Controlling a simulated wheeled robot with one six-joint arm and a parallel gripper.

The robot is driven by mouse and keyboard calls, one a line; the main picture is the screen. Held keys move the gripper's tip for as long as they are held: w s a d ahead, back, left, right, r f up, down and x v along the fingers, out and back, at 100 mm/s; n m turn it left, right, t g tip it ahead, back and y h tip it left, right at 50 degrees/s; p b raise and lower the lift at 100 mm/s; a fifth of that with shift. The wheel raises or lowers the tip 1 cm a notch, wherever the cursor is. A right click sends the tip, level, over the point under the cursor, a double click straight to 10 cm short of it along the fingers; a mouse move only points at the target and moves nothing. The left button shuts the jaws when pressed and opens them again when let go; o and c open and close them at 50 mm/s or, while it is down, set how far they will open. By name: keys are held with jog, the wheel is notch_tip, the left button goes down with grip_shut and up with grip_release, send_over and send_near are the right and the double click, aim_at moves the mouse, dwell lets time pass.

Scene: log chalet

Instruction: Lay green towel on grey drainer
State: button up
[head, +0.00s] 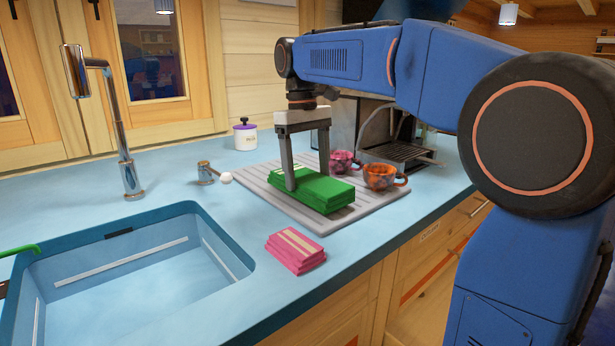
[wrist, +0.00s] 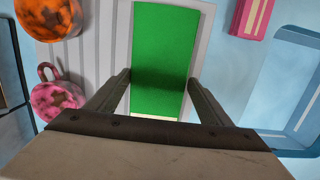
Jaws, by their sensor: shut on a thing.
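The green towel (head: 326,196) is a folded, thick rectangle lying flat on the grey drainer (head: 372,204), a ribbed board on the blue counter. My gripper (head: 308,180) points down with one finger on each side of the towel, and it is shut on it. In the wrist view the towel (wrist: 166,35) runs between the two fingers, with the ribbed drainer (wrist: 112,30) showing beside it. The towel's end nearest the palm is hidden by my gripper.
A pink cup (head: 341,161) and an orange cup (head: 380,177) stand on the drainer, right of the towel. A folded pink towel (head: 295,250) lies in front of it. The sink (head: 130,270) and tap (head: 122,130) are left. A white jar (head: 245,137) and coffee machine (head: 400,152) stand behind.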

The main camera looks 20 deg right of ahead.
aim_at(305, 176)
jog(key=shift+d+f, duration=0.1)
jog(key=shift+f, duration=0.6)
jog(key=o, duration=1.1)
jog(key=shift+f, duration=0.1)
jog(key=shift+c, duration=0.2)
notch_tip(305, 176, up, 12)
jog(key=w, duration=0.1)
jog(key=shift+w+a, duration=0.15)
jog(key=shift+a, duration=0.1)
